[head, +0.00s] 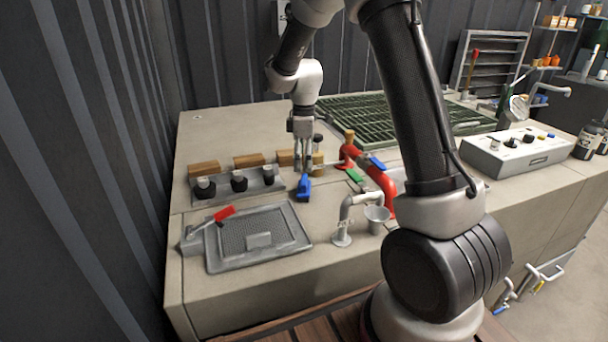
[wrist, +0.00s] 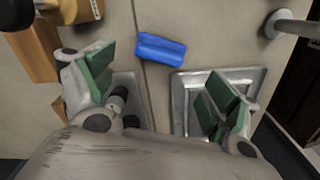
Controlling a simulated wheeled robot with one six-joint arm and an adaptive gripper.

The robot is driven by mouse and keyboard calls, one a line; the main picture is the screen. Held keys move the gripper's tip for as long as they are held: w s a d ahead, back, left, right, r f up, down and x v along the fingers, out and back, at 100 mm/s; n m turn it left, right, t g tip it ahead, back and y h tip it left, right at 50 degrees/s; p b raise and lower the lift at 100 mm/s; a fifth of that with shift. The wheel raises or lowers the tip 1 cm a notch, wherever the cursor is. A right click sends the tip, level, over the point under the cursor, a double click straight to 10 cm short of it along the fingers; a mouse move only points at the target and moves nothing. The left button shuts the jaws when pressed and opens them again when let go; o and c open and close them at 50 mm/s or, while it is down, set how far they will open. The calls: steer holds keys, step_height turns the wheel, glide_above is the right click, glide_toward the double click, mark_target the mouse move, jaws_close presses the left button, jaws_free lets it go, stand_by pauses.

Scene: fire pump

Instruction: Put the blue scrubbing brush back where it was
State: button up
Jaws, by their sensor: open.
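The blue scrubbing brush (head: 304,188) lies on the concrete counter, between the grey rack of black-knobbed pieces and the white bent pipe. In the wrist view the brush (wrist: 161,49) lies flat on bare counter beside a dark seam, above the gap between my fingers. My gripper (head: 303,166) points down near the brush, at its far side in the head view. In the wrist view my gripper (wrist: 158,90) has its green-padded fingers spread wide, with nothing between them. I cannot tell its exact height above the counter.
A grey tray (head: 216,262) with a red-handled tool lies in front. The knobbed rack (head: 219,197) and wooden blocks (head: 249,160) stand left. A red pipe (head: 384,184), white pipe (head: 345,222) and grey cup (head: 377,216) stand right. A green grating (head: 350,118) lies behind.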

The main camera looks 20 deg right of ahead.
mark_target(304, 179)
steer(key=s+d+r+m+t, duration=0.1)
steer(key=s+d+r+m, duration=0.15)
steer(key=s+r, duration=0.6)
steer(key=s+d+r+m+t, duration=0.15)
steer(key=s+r+m, duration=0.25)
steer(key=s+r, duration=0.4)
steer(key=s+d+r+m+t, duration=0.1)
steer(key=s+m, duration=0.5)
steer(key=s, duration=0.9)
steer(key=shift+s+d+r+t, duration=0.15)
steer(key=shift+d+r+t, duration=0.2)
steer(key=shift+d, duration=0.15)
steer(key=shift+m, duration=0.25)
